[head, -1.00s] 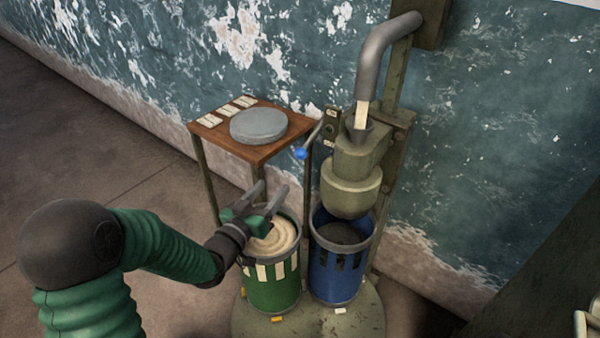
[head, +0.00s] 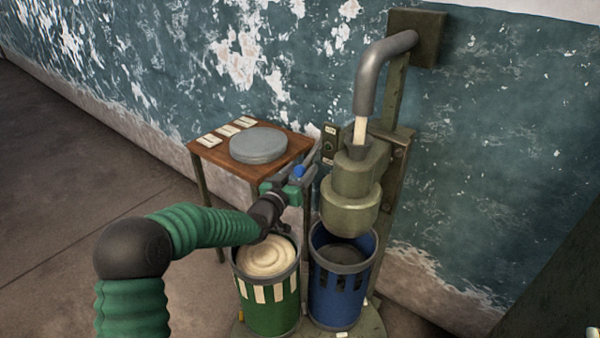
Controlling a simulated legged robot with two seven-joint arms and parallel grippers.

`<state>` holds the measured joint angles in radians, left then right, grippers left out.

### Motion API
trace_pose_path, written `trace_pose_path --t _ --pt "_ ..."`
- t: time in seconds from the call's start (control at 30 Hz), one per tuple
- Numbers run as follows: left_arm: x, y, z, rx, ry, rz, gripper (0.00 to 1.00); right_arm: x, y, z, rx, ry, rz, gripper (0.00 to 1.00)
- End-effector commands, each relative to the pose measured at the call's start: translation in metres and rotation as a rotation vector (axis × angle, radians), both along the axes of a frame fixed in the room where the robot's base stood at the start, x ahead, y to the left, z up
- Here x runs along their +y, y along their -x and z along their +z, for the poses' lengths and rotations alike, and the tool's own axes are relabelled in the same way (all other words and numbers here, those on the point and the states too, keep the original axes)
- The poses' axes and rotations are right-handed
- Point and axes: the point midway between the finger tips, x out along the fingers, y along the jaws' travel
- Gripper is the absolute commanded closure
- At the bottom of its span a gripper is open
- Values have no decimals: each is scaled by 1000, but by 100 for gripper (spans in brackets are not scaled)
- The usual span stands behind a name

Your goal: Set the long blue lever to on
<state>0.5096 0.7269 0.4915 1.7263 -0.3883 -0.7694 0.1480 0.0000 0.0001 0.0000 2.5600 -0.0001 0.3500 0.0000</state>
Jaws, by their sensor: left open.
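The long blue lever shows as a blue knob (head: 299,170) in front of the machine's small switch plate (head: 329,143), left of the olive machine (head: 352,185). Most of its shaft is hidden behind my gripper. My left gripper (head: 300,172) is open, with its fingers at the blue knob, one on either side as far as I can see. Whether they touch it I cannot tell. My right gripper is not in view.
A green bin (head: 270,308) with pale swirled contents stands below my left wrist. A blue bin (head: 338,292) stands under the machine's spout. A wooden table (head: 282,163) with a round grey lid (head: 258,146) and several paper labels is behind. A grey pipe (head: 369,70) feeds the machine.

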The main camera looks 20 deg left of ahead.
Motion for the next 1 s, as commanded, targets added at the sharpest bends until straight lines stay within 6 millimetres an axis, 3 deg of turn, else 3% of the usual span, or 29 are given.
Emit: trace_pose_path --t 0.1,0.53,1.0 --pt "0 0 0 0 0 0 45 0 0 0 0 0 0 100" --pt "1 0 0 0 -1 1 100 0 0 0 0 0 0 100" --pt "1 1 0 -1 -1 1 100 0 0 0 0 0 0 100"
